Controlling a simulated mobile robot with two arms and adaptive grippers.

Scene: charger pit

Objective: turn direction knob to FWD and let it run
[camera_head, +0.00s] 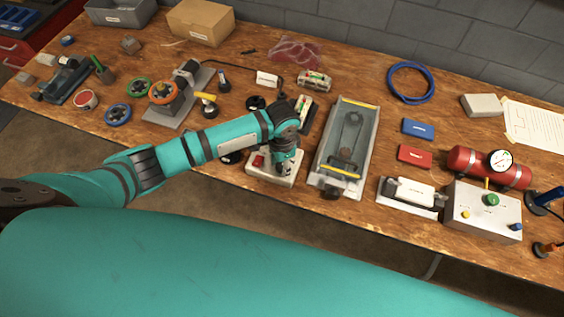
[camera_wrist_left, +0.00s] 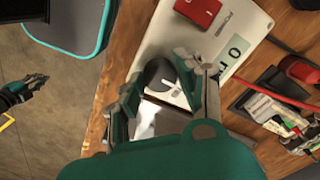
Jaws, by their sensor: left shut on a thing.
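The pale control box (camera_head: 262,177) sits on the bench left of the belt unit, with a red button (camera_head: 258,160) on its top. In the left wrist view the box (camera_wrist_left: 215,45) fills the upper middle, with the red button (camera_wrist_left: 199,10) at the top. My left gripper (camera_head: 285,165) reaches down onto the box. Its fingers are shut on the knob (camera_wrist_left: 165,92).
The belt unit (camera_head: 326,178) with yellow strips stands close to the right of the box. A battery-like pack (camera_head: 303,108) lies behind it. A vise (camera_head: 405,205) and a valve box (camera_head: 484,207) are farther right. The bench edge is near the box.

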